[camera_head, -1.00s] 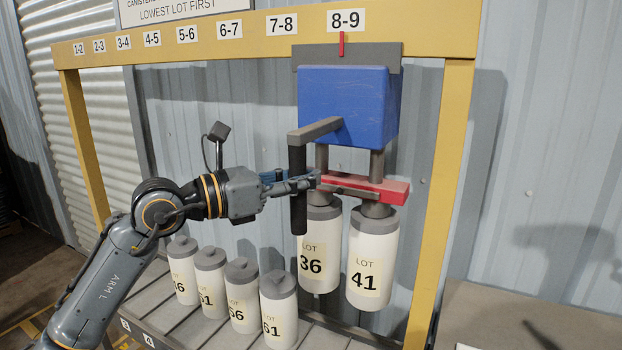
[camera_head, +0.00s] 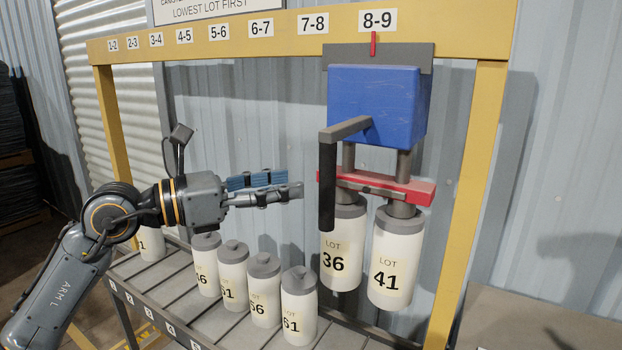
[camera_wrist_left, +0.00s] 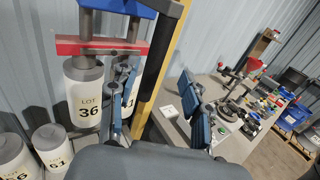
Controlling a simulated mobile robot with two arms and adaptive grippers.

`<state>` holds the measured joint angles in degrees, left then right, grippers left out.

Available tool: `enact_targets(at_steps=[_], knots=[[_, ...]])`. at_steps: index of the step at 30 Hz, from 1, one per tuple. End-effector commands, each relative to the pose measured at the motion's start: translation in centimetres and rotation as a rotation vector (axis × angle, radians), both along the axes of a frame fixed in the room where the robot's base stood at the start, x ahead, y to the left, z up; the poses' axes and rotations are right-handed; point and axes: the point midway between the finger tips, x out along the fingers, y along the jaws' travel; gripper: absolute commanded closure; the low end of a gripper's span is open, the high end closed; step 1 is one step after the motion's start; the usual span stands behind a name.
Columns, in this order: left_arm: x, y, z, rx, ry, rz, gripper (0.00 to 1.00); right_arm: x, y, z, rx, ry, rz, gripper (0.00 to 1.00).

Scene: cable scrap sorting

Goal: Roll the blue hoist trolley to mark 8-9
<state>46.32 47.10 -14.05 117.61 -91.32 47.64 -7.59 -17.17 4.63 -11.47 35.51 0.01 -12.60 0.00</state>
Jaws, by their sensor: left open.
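The blue hoist trolley (camera_head: 375,105) hangs from the yellow beam at the right end. Its red pointer (camera_head: 373,43) stands under the 8-9 label (camera_head: 377,20). A dark vertical handle (camera_head: 327,185) hangs from its grey side arm. A red bar (camera_head: 410,189) below it carries the canisters LOT 36 (camera_head: 343,245) and LOT 41 (camera_head: 396,258). My left gripper (camera_head: 295,183) is open and empty, left of the handle and apart from it. In the left wrist view the handle (camera_wrist_left: 158,55) shows between the spread fingers. My right gripper is not in view.
Several white canisters (camera_head: 299,310) stand on the slatted rack (camera_head: 150,268) below my left arm. The yellow right post (camera_head: 468,190) stands close beside the hanging canisters. A grey bench (camera_head: 545,320) is at the lower right.

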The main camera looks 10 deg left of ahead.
Motion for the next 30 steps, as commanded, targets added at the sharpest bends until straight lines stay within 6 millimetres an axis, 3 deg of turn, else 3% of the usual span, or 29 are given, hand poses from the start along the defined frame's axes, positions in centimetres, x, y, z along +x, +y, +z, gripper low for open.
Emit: enact_targets(at_steps=[3, 9, 23, 26, 29, 30], knots=[[-1.2, 1.6, -0.2, 0.002, 0.003, 0.002, 0.52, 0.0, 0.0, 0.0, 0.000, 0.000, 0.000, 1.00], [-2.2, 2.9, -0.1, 0.001, 0.002, 0.000, 0.52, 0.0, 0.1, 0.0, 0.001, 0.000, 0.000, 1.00], [-2.3, 3.0, 0.0, -0.001, 0.001, 0.000, 0.52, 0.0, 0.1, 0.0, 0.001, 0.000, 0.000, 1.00], [-1.5, 3.2, -0.6, -0.048, 0.039, -0.006, 0.52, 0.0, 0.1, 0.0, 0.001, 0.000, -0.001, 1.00], [1.2, 4.1, -2.9, -0.221, 0.174, -0.018, 0.52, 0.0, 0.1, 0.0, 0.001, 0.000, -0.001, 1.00], [2.7, 4.8, -4.5, -0.327, 0.254, -0.017, 0.52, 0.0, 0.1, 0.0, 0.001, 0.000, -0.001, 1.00]])
